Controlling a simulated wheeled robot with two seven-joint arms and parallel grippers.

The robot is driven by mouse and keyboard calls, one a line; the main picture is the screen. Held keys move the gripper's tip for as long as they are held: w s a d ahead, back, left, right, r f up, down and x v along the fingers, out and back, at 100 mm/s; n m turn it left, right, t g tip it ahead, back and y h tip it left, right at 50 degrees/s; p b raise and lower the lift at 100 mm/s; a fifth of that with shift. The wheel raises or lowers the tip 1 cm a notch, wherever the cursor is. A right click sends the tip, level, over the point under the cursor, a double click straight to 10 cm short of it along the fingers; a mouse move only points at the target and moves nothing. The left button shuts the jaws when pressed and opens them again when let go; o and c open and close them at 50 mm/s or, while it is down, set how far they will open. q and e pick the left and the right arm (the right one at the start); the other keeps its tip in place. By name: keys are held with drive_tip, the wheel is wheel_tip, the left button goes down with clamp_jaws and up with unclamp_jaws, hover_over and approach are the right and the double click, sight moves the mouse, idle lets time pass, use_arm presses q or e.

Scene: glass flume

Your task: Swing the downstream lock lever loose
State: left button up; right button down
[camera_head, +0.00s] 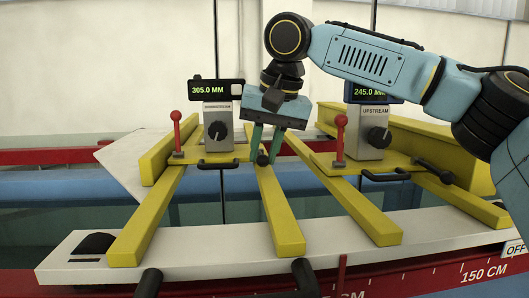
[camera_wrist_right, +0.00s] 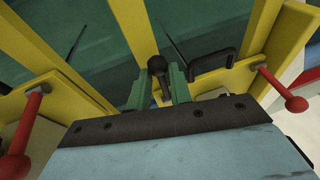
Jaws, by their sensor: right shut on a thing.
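The downstream carriage is yellow, with a grey box (camera_head: 218,125) marked DOWNSTREAM, and stands left of centre in the head view. At its right end is the downstream lock lever (camera_head: 262,159), a short dark lever with a black ball knob. My right gripper (camera_head: 266,153) reaches down from above, its green fingers shut on this lever. In the right wrist view the knob (camera_wrist_right: 158,63) shows between the fingertips of my right gripper (camera_wrist_right: 161,82); the lever's lower part is mostly hidden. My left gripper is not in view.
A red-knobbed lever (camera_head: 177,132) and a black handle (camera_head: 218,163) are on the downstream carriage. The upstream carriage, with its grey box (camera_head: 368,135) and red lever (camera_head: 340,135), stands close on the right. Yellow rails (camera_head: 275,200) run forward to a white beam (camera_head: 215,257).

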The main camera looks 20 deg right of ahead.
drive_tip(key=shift+w+d+r+g+y, duration=0.1)
drive_tip(key=shift+w+r+g+y, duration=0.15)
drive_tip(key=shift+r+g, duration=0.45)
drive_tip(key=shift+w+r+g+y, duration=0.15)
drive_tip(key=shift+w+r+g, duration=0.15)
drive_tip(key=shift+g, duration=0.7)
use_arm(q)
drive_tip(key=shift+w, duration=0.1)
use_arm(e)
drive_tip(key=shift+w+d+r+m+g, duration=0.1)
drive_tip(key=shift+w+r+m+g, duration=0.25)
drive_tip(key=shift+g, duration=0.35)
drive_tip(key=shift+r+y, duration=0.1)
drive_tip(key=shift+y, duration=0.2)
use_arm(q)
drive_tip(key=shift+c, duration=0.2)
